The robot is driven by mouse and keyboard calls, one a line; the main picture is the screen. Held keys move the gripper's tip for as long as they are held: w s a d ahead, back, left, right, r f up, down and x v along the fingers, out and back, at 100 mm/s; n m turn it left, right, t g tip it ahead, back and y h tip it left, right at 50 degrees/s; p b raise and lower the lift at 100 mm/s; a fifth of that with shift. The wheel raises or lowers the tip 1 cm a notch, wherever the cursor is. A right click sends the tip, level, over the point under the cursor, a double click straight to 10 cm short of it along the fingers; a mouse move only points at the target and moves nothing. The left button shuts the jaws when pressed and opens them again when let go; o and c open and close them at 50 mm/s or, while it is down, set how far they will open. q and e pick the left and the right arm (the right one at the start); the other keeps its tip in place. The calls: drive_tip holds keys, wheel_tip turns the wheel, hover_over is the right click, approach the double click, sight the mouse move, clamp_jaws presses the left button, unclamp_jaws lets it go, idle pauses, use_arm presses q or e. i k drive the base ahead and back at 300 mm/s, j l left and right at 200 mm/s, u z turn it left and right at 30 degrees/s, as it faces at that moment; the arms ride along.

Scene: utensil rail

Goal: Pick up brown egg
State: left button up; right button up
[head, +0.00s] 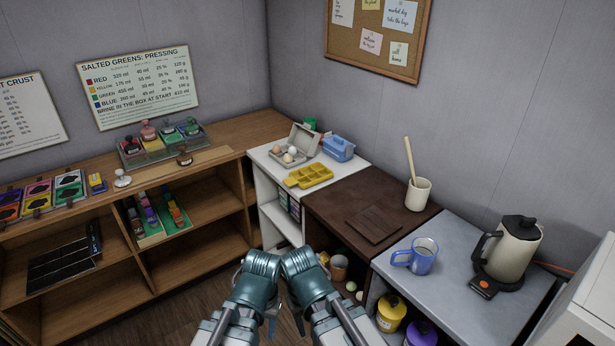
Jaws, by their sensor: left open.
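A grey egg carton (305,151) stands open on the white-topped cabinet at the back, with its lid raised at the far side. It holds a few eggs, pale and brownish. My left gripper (270,323) is low at the bottom centre, mostly hidden by my arm, open and far in front of the carton. My right gripper is largely hidden behind my right arm, and its jaws cannot be made out.
A yellow tray (309,176) and a blue box (339,148) stand close to the carton. A dark board (374,225), a crock with a wooden utensil (418,193), a blue mug (416,256) and a kettle (510,248) are to the right. Shelves (180,235) line the left.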

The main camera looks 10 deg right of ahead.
sight(275, 149)
drive_tip(key=z, duration=0.45)
drive_tip(key=i+j+z, duration=0.45)
drive_tip(key=j+z, duration=0.15)
drive_tip(key=i+j, duration=0.15)
drive_tip(key=j, duration=0.25)
drive_tip(key=i+j+z, duration=0.1)
drive_tip(key=j, duration=0.25)
drive_tip(key=i+j, duration=0.2)
drive_tip(key=j, duration=0.2)
drive_tip(key=i+j+z, duration=0.1)
drive_tip(key=j, duration=0.3)
drive_tip(key=i+j, duration=0.2)
drive_tip(key=j, duration=0.2)
drive_tip(key=i+j+z, duration=0.1)
drive_tip(key=j, duration=0.25)
